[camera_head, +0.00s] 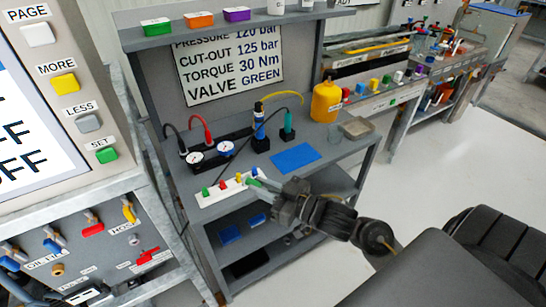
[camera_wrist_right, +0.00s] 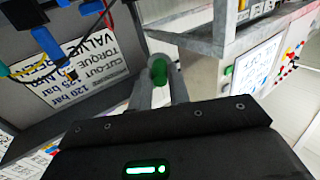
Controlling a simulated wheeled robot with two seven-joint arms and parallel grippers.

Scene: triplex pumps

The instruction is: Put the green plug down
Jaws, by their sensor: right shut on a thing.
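My right gripper (camera_head: 262,184) reaches in from the right over the front edge of the grey workbench (camera_head: 335,160). It is shut on the green plug (camera_wrist_right: 159,70), which sits between its two fingertips in the right wrist view. In the head view a bit of the green plug (camera_head: 252,182) shows at the fingertips, close to the right end of a white strip (camera_head: 212,197). I cannot tell whether the plug touches the strip. The strip bears small green, red, yellow and blue pieces. My left gripper is not in view.
A control panel (camera_head: 60,90) is at left. A teal connector (camera_head: 288,130) stands behind the mat.

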